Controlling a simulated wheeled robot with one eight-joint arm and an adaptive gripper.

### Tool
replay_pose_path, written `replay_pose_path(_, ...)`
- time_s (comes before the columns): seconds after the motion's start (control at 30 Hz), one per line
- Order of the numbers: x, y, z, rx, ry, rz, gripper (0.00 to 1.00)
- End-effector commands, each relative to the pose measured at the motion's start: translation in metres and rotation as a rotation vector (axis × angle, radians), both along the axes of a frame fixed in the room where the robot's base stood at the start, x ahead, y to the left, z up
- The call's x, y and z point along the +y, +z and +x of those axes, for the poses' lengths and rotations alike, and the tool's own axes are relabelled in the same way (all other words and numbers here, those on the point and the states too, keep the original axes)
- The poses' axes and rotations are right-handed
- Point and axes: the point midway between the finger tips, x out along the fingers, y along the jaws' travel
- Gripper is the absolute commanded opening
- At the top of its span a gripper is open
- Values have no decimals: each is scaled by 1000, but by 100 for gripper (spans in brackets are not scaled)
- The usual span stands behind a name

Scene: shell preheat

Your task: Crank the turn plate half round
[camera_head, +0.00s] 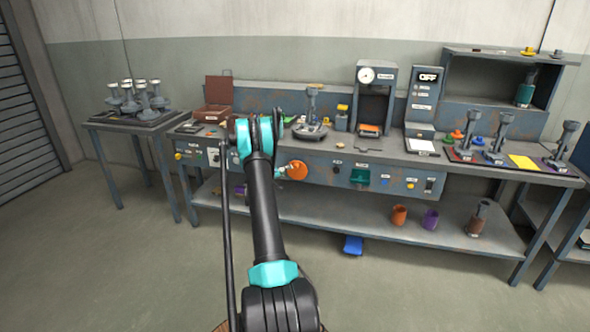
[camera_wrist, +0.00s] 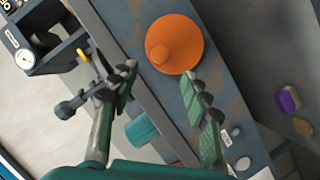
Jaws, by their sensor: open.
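The turn plate (camera_head: 310,132) is a dark round plate on the bench top, with an upright grey tool standing on it. Below it on the bench's front panel is an orange disc (camera_head: 298,171), which looks like the crank. The disc shows large in the wrist view (camera_wrist: 182,42), with a raised knob on its face. My gripper (camera_wrist: 160,80) is open and empty, its green-padded fingers spread on either side below the disc in that picture. No contact with the disc shows. In the head view my arm hides most of the gripper.
A gauge press (camera_head: 376,97) and a unit reading OFF (camera_head: 421,100) stand right of the plate. A green part (camera_head: 360,177) sticks out of the panel. Orange and purple cups (camera_head: 399,215) stand on the lower shelf. The floor in front is mostly clear.

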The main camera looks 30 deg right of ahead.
Motion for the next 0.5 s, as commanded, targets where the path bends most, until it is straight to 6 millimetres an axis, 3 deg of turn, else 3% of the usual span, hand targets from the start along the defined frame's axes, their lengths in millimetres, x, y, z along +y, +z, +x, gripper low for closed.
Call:
replay_pose_path(0.3, -56, -17, 25, 0, -1, -1, 47)
replay_pose_path(0.5, -82, -25, 37, 0, 0, 0, 47)
